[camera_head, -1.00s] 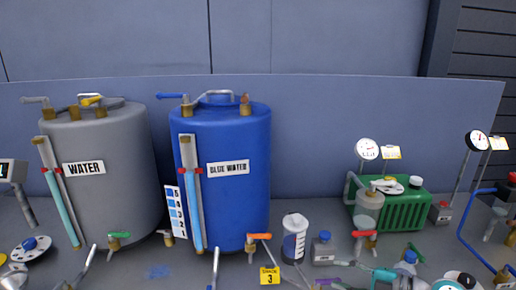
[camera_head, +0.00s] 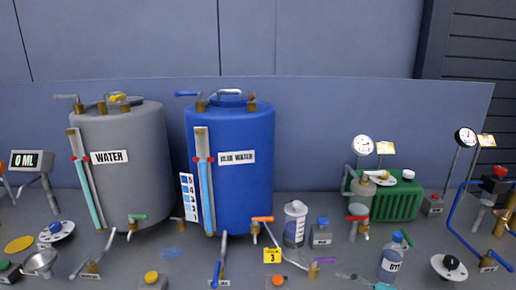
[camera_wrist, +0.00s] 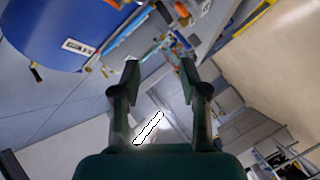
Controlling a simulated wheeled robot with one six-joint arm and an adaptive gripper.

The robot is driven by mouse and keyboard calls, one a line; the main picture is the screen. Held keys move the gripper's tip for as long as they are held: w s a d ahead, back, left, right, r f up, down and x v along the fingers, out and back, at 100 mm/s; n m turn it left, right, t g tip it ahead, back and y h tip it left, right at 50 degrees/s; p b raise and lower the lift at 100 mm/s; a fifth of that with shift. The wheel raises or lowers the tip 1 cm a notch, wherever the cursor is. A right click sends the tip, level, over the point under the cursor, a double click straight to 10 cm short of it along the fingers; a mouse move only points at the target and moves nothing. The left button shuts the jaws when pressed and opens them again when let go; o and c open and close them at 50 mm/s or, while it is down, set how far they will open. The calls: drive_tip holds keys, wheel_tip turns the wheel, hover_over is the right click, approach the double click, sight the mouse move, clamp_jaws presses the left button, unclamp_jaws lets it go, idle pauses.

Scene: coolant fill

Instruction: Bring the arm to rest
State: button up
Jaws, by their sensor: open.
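My gripper (camera_wrist: 160,75) shows in the wrist view as two dark green fingers spread apart with nothing between them. It is open and empty. Beyond its fingertips the grey bench (camera_wrist: 207,25) shows tilted, with small parts on it, too small to tell apart. The blue tank (camera_wrist: 40,30) is at the upper left of that view, apart from the fingers. My gripper is not in the head view.
In the head view a grey WATER tank (camera_head: 125,185) and a blue water tank (camera_head: 240,190) stand on the bench. A clear cylinder (camera_head: 295,222), a bottle (camera_head: 392,260), a green unit (camera_head: 405,203) and a blue pipe (camera_head: 455,215) stand to the right.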

drive_tip(key=s+a+f+m+t+h, duration=0.1)
drive_tip(key=s+a+f+m+h, duration=0.15)
drive_tip(key=s+f+m, duration=0.5)
drive_tip(key=s+a+f+m+t+h, duration=0.2)
drive_tip(key=s+f+m+h, duration=0.25)
drive_tip(key=f, duration=0.65)
drive_tip(key=s+d+f+m+h, duration=0.1)
drive_tip(key=s+f+m+h, duration=0.15)
drive_tip(key=s, duration=0.45)
drive_tip(key=s+f+m+h, duration=0.1)
drive_tip(key=s+m, duration=0.2)
drive_tip(key=s, duration=0.3)
drive_tip(key=s+r+m+t+h, duration=0.1)
drive_tip(key=s+r+m, duration=0.1)
drive_tip(key=s+r, duration=0.5)
drive_tip(key=s+r+m+t+h, duration=0.1)
drive_tip(key=s+r, duration=0.6)
drive_tip(key=s, duration=0.7)
drive_tip(key=shift+d+m+t, duration=0.15)
drive_tip(key=shift+m+t, duration=0.25)
drive_tip(key=shift+m, duration=0.05)
drive_tip(key=shift+w, duration=0.1)
